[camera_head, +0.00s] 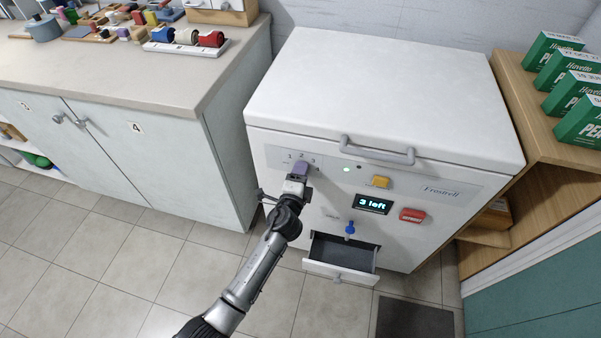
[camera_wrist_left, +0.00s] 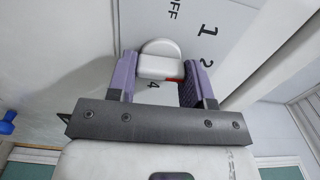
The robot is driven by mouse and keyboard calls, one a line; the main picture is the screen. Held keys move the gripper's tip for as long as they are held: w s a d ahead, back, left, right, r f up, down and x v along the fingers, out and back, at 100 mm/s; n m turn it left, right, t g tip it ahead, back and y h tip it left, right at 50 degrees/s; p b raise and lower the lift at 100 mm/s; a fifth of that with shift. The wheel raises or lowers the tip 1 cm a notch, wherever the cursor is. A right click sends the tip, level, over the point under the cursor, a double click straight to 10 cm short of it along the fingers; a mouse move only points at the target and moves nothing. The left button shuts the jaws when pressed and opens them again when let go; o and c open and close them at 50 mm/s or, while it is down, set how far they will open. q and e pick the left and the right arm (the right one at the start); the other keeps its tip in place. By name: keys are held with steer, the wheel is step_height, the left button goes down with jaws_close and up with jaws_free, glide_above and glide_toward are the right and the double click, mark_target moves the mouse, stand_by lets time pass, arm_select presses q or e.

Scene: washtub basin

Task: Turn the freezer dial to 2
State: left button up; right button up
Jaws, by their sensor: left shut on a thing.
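The white chest freezer (camera_head: 380,85) stands in the middle of the head view with its lid down. Its dial is hidden behind my left gripper (camera_head: 300,166) there. In the left wrist view the dial (camera_wrist_left: 158,60) is a white knob between the purple fingers of my left gripper (camera_wrist_left: 152,80), which is shut on it. A red mark shows on the knob's lower right edge, by the right finger. My right gripper is not in view.
The freezer front has a display (camera_head: 373,204) reading "3 left", a yellow button (camera_head: 380,182), a red button (camera_head: 412,215), a blue tap-like knob (camera_head: 350,229) and an open drawer (camera_head: 340,262). A counter (camera_head: 130,75) stands left, a wooden shelf with green boxes (camera_head: 555,75) right.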

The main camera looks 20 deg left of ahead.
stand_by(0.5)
arm_select(q)
steer(key=o, duration=0.9)
steer(key=s, duration=0.4)
steer(key=s+d+p, duration=0.1)
steer(key=s, duration=0.4)
steer(key=s+p, duration=0.1)
steer(key=s, duration=0.3)
steer(key=shift+s+d, duration=0.2)
steer(key=shift+s, duration=0.15)
